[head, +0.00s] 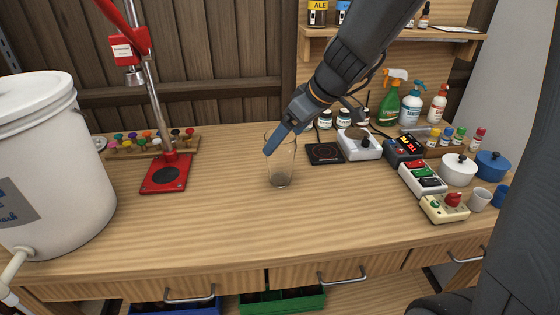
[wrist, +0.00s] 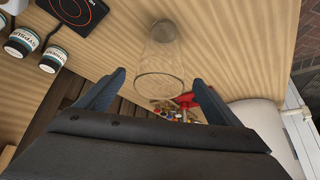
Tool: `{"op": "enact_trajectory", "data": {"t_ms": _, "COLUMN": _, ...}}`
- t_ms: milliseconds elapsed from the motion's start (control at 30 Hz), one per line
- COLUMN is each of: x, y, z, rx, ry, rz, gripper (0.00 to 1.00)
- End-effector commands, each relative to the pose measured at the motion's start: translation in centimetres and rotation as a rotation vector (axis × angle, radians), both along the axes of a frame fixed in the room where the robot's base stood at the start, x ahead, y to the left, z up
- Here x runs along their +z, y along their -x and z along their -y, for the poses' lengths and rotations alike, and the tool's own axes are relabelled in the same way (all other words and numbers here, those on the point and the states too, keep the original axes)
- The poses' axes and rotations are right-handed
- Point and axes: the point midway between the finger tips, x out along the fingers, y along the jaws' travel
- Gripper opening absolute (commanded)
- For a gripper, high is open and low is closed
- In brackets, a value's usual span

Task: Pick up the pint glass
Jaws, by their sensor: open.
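The pint glass (head: 281,170) is clear and stands upright and empty on the wooden bench, near its middle. In the head view my gripper (head: 272,146) reaches down from the upper right, and a blue finger overlaps the upper part of the glass. In the wrist view the glass (wrist: 160,62) lies ahead, between the lines of my two blue fingers (wrist: 158,88), which are spread wide. I see no finger pressing on the glass. The jaws are open and hold nothing.
A red bottle capper (head: 163,172) and a rack of coloured caps stand left, beside a big white bucket (head: 55,165). A black hotplate (head: 324,153), a scale (head: 359,145), switch boxes (head: 422,178), pots and spray bottles crowd the right. The bench front is clear.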

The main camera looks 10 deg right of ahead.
Motion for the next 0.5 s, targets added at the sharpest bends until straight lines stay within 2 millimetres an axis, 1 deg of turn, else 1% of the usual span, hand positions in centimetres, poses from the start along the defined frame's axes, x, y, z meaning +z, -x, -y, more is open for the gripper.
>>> {"op": "enact_trajectory", "data": {"t_ms": 133, "x": -1.4, "y": -0.9, "z": -0.9, "rx": 0.003, "ry": -0.001, "rz": -0.003, "gripper": 0.87}}
{"op": "enact_trajectory", "data": {"t_ms": 267, "x": -2.5, "y": -1.4, "z": -1.4, "rx": 0.004, "ry": 0.001, "rz": -0.002, "gripper": 0.87}}
{"op": "enact_trajectory", "data": {"t_ms": 500, "x": -2.8, "y": -1.6, "z": -1.6, "rx": 0.005, "ry": 0.001, "rz": 0.001, "gripper": 0.87}}
